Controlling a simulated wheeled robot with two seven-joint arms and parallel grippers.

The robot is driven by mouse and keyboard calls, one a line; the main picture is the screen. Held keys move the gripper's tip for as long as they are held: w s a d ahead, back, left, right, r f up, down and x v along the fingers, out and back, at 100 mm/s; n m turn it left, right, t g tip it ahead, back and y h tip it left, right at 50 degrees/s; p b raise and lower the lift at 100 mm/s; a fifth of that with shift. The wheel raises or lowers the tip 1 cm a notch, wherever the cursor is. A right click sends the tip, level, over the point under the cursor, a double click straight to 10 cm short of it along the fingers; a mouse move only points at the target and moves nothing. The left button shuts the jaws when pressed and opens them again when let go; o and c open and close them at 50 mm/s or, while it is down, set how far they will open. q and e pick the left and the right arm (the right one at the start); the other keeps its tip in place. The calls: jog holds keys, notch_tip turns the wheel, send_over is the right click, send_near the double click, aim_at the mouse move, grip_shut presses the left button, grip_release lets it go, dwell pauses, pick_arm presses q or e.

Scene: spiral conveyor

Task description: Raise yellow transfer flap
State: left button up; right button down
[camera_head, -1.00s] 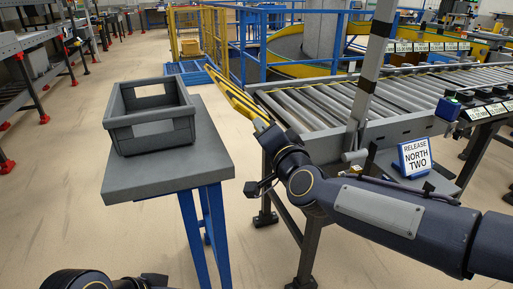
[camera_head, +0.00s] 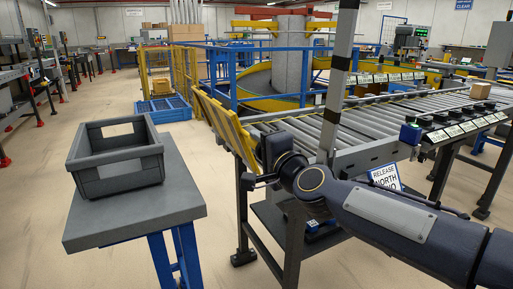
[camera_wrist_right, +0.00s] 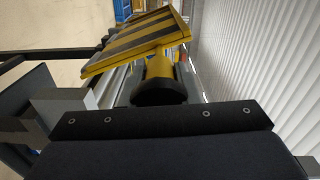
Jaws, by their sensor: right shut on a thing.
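The yellow transfer flap (camera_head: 222,117) stands tilted up at the near left end of the roller conveyor in the head view. The right wrist view shows its yellow and black striped face (camera_wrist_right: 135,42) and a yellow stub handle (camera_wrist_right: 158,66) with a dark end. My right gripper (camera_head: 264,150) is at the flap's near end and is shut on the flap's handle. The fingertips are mostly hidden by the wrist in the head view. My left gripper is not in view.
A grey open bin (camera_head: 117,160) sits on a grey-topped table (camera_head: 150,207) left of the flap. The conveyor rollers (camera_head: 300,128) run off to the right. A grey post (camera_head: 338,80) rises beside my right arm. Clear floor lies between table and conveyor.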

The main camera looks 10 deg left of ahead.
jog(key=shift+w+d+r, duration=0.1)
jog(key=shift+d+r, duration=0.05)
jog(key=c, duration=1.1)
grip_release()
jog(key=v, duration=0.7)
jog(key=shift+s+d+b, duration=0.15)
jog(key=shift+s+b, duration=0.2)
jog(key=shift+s, duration=0.05)
